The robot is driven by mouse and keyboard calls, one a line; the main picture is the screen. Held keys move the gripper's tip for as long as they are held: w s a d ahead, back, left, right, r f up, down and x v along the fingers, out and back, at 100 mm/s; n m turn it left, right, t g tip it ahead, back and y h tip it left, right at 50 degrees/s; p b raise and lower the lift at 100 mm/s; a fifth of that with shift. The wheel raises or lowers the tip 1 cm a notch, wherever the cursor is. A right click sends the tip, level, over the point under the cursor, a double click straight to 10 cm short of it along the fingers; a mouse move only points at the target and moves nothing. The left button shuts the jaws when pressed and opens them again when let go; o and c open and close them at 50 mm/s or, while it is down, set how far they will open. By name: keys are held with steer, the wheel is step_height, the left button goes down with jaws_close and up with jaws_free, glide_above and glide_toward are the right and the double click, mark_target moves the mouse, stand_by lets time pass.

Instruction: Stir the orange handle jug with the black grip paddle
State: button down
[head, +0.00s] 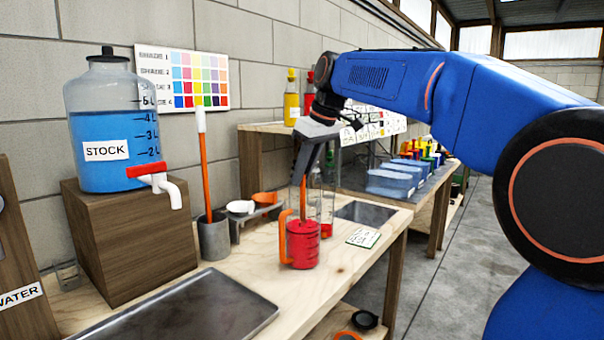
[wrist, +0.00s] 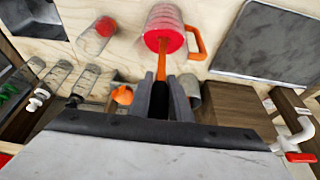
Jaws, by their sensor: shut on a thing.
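The orange handle jug (head: 303,258) stands upright on the wooden bench and holds red liquid; its handle faces left. It also shows in the wrist view (wrist: 165,19), with the handle on the right. My gripper (head: 306,168) is above the jug, pointing down. In the wrist view my gripper (wrist: 160,92) is shut on the black grip paddle (wrist: 161,62), around its dark grip. The paddle's orange shaft runs down into the jug, and its lower end is hidden in the red liquid.
A clear container (head: 327,207) stands close behind the jug. A grey holder (head: 213,238) with a white-grip paddle (head: 203,150) stands at left. A stock tank (head: 112,125) sits on a wooden block. A metal tray (head: 180,312) lies in front; a small card (head: 363,238) lies right.

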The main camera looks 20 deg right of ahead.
steer(key=shift+r, duration=0.1)
steer(key=shift+r, duration=6.75)
